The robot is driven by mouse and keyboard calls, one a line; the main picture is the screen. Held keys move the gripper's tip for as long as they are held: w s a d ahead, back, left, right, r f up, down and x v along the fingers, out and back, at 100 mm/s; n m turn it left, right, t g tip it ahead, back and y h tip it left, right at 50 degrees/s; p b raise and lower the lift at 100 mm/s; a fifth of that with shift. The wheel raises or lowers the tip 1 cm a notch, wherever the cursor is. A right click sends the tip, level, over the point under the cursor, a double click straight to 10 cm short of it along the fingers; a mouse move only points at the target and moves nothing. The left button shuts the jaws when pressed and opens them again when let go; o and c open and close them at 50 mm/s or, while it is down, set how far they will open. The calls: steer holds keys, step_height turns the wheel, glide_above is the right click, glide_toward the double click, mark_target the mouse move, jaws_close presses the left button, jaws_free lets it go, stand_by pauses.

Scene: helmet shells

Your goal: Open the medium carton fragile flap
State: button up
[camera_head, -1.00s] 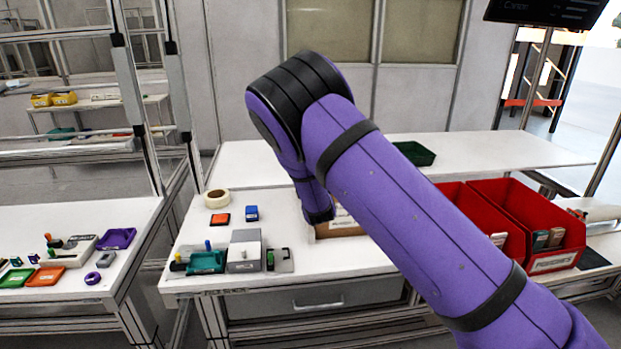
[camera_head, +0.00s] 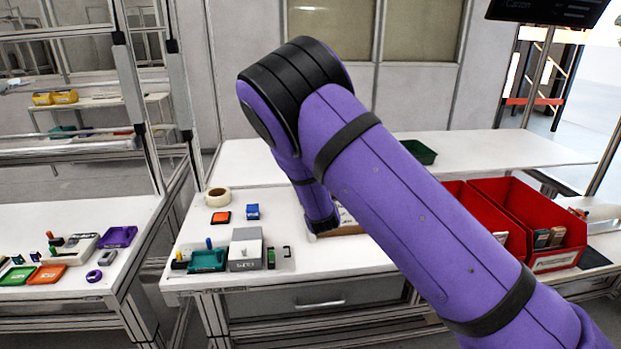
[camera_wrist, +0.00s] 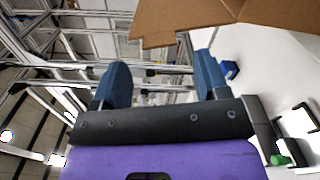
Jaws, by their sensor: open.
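The medium carton shows in the head view as a brown cardboard edge (camera_head: 341,231) on the white bench, mostly hidden behind my purple arm. In the wrist view a brown cardboard flap (camera_wrist: 185,22) spreads across the top, with more of the carton (camera_wrist: 282,14) at the top right. My gripper (camera_wrist: 160,75) shows in the wrist view with its two blue fingers wide apart and nothing between them. The flap lies beyond the fingertips in the picture; I cannot tell whether they touch. Any fragile marking is not readable.
A grey box (camera_head: 245,250), a teal tray (camera_head: 207,261), an orange block (camera_head: 221,217), a blue block (camera_head: 252,212) and a tape roll (camera_head: 217,197) sit left of the carton. Red bins (camera_head: 540,210) stand to the right. A green tray (camera_head: 419,152) is behind.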

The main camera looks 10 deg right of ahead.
steer(key=s, duration=0.6)
steer(key=shift+s, duration=0.4)
